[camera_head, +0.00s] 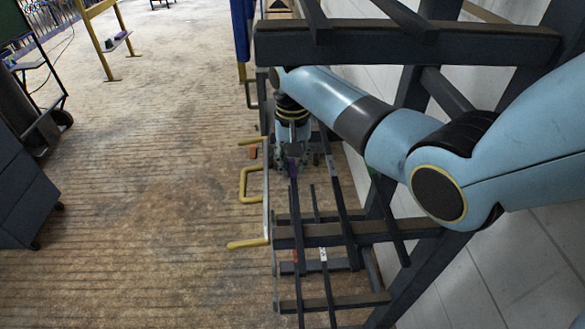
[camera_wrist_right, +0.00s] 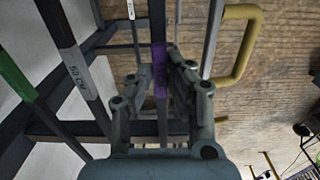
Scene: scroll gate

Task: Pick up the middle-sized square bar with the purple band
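The bar with the purple band (camera_wrist_right: 160,72) is dark and square and runs lengthwise between the two fingers of my right gripper (camera_wrist_right: 161,58) in the right wrist view. The fingertips are close on both sides of the band; whether they touch it cannot be made out. In the head view my right gripper (camera_head: 297,158) reaches down into the dark rack, and a bit of the purple band (camera_head: 293,167) shows at its fingers. The bar's far part is mixed with other dark bars. My left gripper is not in view.
Another dark bar with a "50 CM" label (camera_wrist_right: 77,72) and a bar with a green band (camera_wrist_right: 14,74) lie to the left in the wrist view. Dark rack beams (camera_head: 350,232) cross near the gripper. Yellow handles (camera_head: 246,184) stick out on the left. Carpet further left is open.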

